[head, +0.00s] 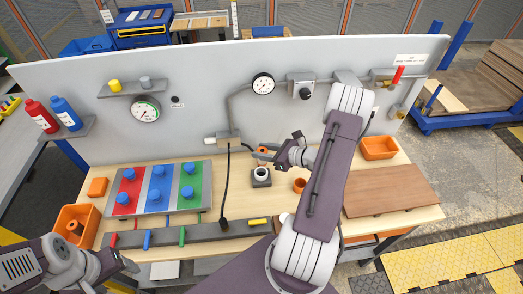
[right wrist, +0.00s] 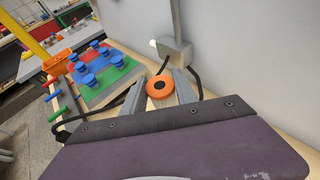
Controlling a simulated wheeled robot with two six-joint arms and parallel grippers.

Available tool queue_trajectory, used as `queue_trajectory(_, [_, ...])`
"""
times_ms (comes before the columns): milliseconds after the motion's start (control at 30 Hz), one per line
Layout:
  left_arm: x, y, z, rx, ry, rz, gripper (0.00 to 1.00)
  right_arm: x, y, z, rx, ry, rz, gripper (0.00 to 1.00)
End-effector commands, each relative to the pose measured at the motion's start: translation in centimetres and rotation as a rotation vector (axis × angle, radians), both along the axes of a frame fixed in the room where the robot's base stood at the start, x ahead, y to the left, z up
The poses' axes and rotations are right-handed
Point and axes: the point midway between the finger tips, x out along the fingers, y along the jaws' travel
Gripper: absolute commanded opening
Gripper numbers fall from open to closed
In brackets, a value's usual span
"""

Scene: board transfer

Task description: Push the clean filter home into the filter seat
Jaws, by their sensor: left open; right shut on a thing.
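The clean filter looks to be the orange ring with a dark centre (right wrist: 160,87) between the fingers of my right gripper (right wrist: 158,98) in the right wrist view. In the head view its orange edge (head: 263,149) shows at the tips of my right gripper (head: 270,154), which is shut on it above the bench. The filter seat appears to be the dark block with a pale round collar (head: 261,181), just below and apart from the held filter. My left gripper (head: 128,264) is open and empty at the bench's front left.
An orange ring-shaped piece (head: 299,185) stands right of the seat. An orange bin (head: 68,212) holds another orange ring at left. A colour-striped board with blue knobs (head: 158,188) lies left of the seat. A black cable (head: 227,178) hangs beside it; a brown board (head: 390,190) lies right.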

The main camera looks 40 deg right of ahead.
Motion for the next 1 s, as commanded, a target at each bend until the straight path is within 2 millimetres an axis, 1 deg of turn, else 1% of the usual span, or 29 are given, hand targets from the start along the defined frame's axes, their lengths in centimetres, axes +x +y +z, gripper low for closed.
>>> queue_trajectory(167, [0.1,0.0,-0.9,0.0,-0.001,0.0,0.7,0.0,0.0,-0.7,0.0,0.0,0.0,0.0])
queue_trajectory(600, [0.1,0.0,-5.2,0.0,0.0,0.0,0.7,0.0,0.0,-5.5,0.0,0.0,0.001,0.0])
queue_trajectory(700, [0.1,0.0,-5.6,0.0,-0.001,0.0,0.7,0.0,0.0,-5.9,0.0,0.0,0.0,0.0])
queue_trajectory(1000, [0.1,0.0,-5.5,0.0,-0.001,0.0,0.7,0.0,0.0,-5.8,0.0,0.0,0.0,0.0])
